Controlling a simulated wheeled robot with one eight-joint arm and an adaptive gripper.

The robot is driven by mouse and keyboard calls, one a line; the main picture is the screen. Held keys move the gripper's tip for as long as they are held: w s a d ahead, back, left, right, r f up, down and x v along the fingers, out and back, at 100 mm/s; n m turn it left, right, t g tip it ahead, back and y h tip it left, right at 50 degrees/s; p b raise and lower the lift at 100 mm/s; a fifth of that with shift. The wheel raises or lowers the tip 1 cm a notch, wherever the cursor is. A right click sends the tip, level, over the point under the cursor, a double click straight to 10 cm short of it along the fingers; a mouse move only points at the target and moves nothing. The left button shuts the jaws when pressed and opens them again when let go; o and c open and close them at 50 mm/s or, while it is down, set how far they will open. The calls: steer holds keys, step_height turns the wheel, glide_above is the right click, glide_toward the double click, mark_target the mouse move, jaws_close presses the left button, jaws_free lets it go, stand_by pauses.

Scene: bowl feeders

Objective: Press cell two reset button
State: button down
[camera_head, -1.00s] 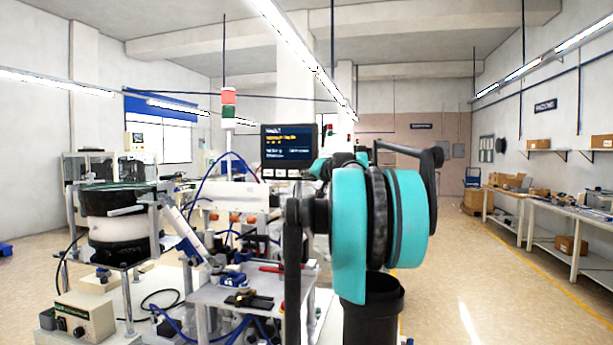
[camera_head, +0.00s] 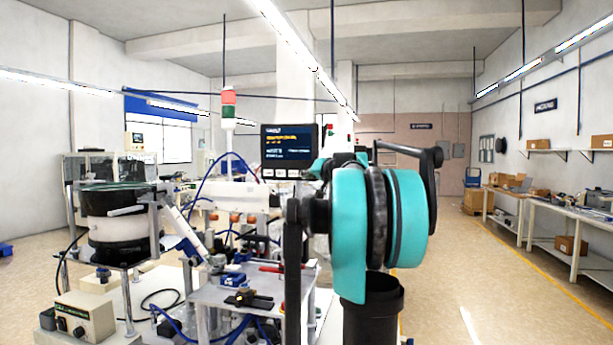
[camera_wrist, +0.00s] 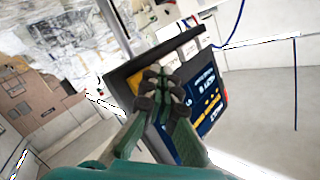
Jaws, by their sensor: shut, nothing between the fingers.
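A dark display panel (camera_head: 289,150) with white and yellow text stands at the centre of the head view. A row of small pale buttons (camera_head: 280,173) runs along its lower edge. In the wrist view the panel's blue screen (camera_wrist: 208,98) appears tilted, with pale buttons (camera_wrist: 191,49) and a yellow one (camera_wrist: 135,82) along its bezel. My gripper (camera_wrist: 161,78) is shut and empty, its fingertips in front of the button row. They hide part of the row, and I cannot tell whether they touch it. The button labels are unreadable.
A black-and-white bowl feeder (camera_head: 120,225) stands at left, with a control box (camera_head: 84,316) below it. A metal fixture plate (camera_head: 225,290) lies below the panel. A red-and-green signal tower (camera_head: 228,105) rises behind. The floor at right is clear up to the benches.

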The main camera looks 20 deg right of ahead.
steer(key=shift+w+d, duration=0.25)
steer(key=shift+w, duration=0.05)
steer(key=shift+w+d, duration=0.25)
steer(key=shift+w, duration=0.15)
stand_by(0.9)
steer(key=shift+s, duration=0.1)
steer(key=shift+s+a, duration=0.5)
steer(key=shift+s, duration=0.2)
steer(key=s+a, duration=0.1)
steer(key=s, duration=0.1)
steer(key=s+a, duration=0.1)
steer(key=s, duration=0.1)
steer(key=shift+a, duration=0.4)
stand_by(0.4)
step_height(320, 180, up, 6)
steer(key=s+a, duration=0.1)
steer(key=s, duration=0.1)
steer(key=shift+s+a, duration=0.3)
steer(key=shift+a, duration=0.05)
